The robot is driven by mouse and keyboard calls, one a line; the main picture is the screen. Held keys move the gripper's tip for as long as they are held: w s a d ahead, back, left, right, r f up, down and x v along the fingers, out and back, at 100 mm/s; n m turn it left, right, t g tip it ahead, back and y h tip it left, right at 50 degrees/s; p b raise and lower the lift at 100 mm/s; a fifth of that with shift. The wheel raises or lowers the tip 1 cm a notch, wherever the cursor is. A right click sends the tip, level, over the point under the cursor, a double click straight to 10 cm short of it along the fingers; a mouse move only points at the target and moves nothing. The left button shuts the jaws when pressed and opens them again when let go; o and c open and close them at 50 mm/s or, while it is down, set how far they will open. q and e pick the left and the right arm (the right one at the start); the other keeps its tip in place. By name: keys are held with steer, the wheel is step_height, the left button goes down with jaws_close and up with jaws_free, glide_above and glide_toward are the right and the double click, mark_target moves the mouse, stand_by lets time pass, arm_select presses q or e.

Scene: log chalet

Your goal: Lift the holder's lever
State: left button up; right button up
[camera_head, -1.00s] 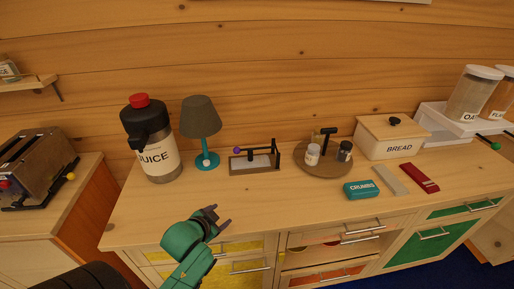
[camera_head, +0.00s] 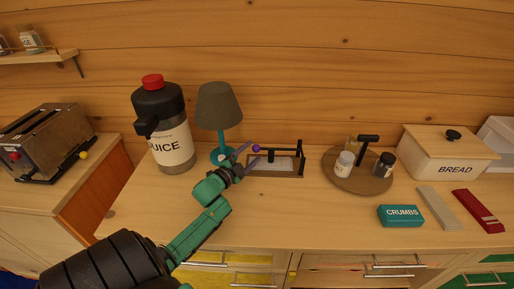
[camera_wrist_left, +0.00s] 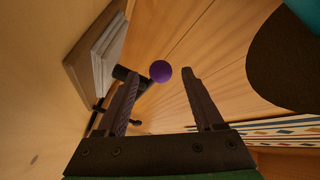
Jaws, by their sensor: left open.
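The holder (camera_head: 301,162), a dark wooden tray with a pale stack in it, stands near the back of the counter. Its dark lever ends in a purple ball knob (camera_head: 256,148) on the left. My left gripper (camera_head: 252,153) is open at the knob, its two fingers pointing toward it. In the left wrist view the purple knob (camera_wrist_left: 160,71) shows between the tips of the open left gripper (camera_wrist_left: 160,77), with no clear contact. The holder's pale stack (camera_wrist_left: 106,53) is at upper left there. My right gripper is not in view.
A teal lamp (camera_head: 219,108) stands just behind my left gripper, and a juice jug (camera_head: 168,128) is to its left.

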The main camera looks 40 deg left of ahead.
mark_target(254, 151)
arm_select(q)
steer(key=w, duration=0.3)
steer(key=shift+w+a, duration=0.1)
steer(key=shift+w, duration=0.2)
steer(key=shift+r, duration=0.1)
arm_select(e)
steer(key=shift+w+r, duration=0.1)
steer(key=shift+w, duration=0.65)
arm_select(q)
steer(key=shift+c, duration=0.6)
jaws_close()
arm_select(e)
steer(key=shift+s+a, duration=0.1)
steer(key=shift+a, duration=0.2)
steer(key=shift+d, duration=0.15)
